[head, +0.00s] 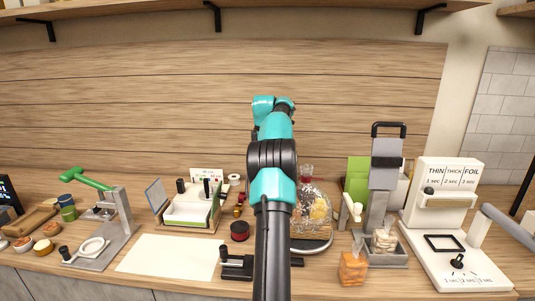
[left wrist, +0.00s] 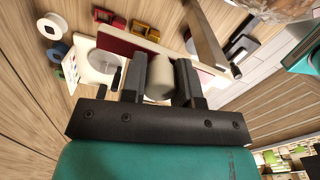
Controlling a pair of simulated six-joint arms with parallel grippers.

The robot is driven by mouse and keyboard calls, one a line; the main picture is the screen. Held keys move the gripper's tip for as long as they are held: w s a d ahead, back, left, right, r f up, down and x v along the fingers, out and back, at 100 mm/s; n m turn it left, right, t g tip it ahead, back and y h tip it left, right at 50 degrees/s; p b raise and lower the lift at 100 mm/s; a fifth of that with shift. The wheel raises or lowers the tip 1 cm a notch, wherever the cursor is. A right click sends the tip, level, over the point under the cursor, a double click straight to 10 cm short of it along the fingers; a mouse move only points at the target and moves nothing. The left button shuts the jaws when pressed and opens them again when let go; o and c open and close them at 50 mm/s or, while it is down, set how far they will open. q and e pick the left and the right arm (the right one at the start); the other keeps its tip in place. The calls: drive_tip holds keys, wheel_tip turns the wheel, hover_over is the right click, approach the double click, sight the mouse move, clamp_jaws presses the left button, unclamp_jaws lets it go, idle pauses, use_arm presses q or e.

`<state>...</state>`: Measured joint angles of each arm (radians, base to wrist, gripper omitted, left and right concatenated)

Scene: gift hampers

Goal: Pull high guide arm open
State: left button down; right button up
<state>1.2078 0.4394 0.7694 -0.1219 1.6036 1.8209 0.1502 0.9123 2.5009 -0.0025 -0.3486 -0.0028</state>
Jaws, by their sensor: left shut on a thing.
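My left gripper (left wrist: 160,80) is shut on a short cream cylinder (left wrist: 160,76) in the left wrist view, with a dark jaw on each side of it. I cannot tell for sure that this cylinder is part of the high guide arm. A flat brown-grey bar (left wrist: 208,38) runs close beyond the jaws. In the head view one teal and black arm rises through the middle, and its gripper is hidden behind it. The guide arm cannot be made out there. My right gripper is in neither view.
A clear-wrapped hamper (head: 318,210) stands just right of the arm. A white sealer (head: 445,205) and a tall grey stand (head: 384,168) are further right. A hinged box (head: 187,212) and a green-handled press (head: 115,208) are left. A pale sheet (head: 168,257) lies flat in front.

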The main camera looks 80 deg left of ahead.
use_arm(q)
drive_tip(key=shift+s, duration=0.2)
idle(0.3)
drive_tip(key=c, duration=0.9)
unclamp_jaws()
drive_tip(key=shift+o, duration=0.2)
drive_tip(key=shift+r, duration=0.1)
drive_tip(key=shift+r, duration=1.7)
drive_tip(key=s+d+r, duration=0.1)
drive_tip(key=s+d, duration=0.1)
drive_tip(key=d, duration=1.3)
drive_tip(key=shift+s+d+r, duration=0.25)
drive_tip(key=shift+d, duration=0.1)
